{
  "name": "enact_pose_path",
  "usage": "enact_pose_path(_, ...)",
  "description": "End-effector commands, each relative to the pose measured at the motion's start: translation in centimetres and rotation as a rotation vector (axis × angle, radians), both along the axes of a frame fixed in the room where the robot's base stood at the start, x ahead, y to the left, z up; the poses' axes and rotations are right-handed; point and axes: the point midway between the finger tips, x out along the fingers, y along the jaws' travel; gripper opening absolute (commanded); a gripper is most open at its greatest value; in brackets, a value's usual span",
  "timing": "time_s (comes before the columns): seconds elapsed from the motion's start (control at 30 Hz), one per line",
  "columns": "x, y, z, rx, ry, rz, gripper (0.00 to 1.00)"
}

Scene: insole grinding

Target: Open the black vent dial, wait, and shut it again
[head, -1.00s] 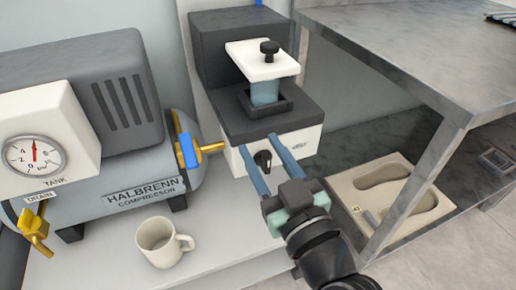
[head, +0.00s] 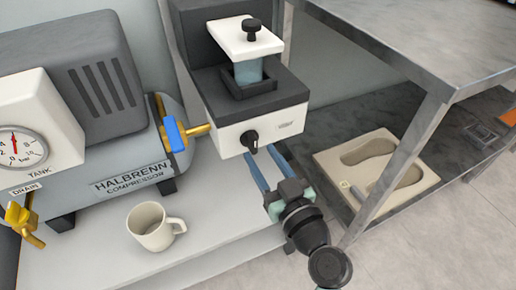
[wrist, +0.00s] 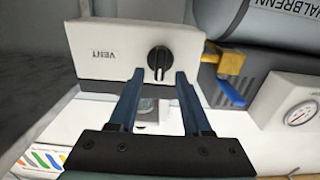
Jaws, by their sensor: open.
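The black vent dial (head: 250,140) sits on the white front face of the grey-topped box (head: 228,137). In the wrist view the dial (wrist: 158,60) is beside the word VENT, its grip ridge roughly upright in the picture. My gripper (head: 260,152) is open and empty, with its two blue fingers apart. In the head view the fingertips are just below and right of the dial. In the wrist view my gripper (wrist: 160,74) has its tips on either side of the dial's lower edge. The exact gap in depth is hard to tell.
Left are a compressor (head: 128,182) with a gauge (head: 20,148), a blue-handled brass valve (head: 176,133) and a yellow drain valve (head: 24,219). A cream mug (head: 151,226) stands in front. A metal shelf frame (head: 412,148) and an insole tray (head: 345,150) are right.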

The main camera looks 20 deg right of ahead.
Motion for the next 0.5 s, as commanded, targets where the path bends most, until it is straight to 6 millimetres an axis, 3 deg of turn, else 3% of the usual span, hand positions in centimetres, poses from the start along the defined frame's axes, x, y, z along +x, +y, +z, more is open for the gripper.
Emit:
enact_pose_path(0.2, 2.3, 0.1, 0.0, -0.001, -0.001, 0.001, 0.49)
enact_pose_path(0.5, 2.6, 0.1, 0.0, 0.000, 0.001, 0.000, 0.49)
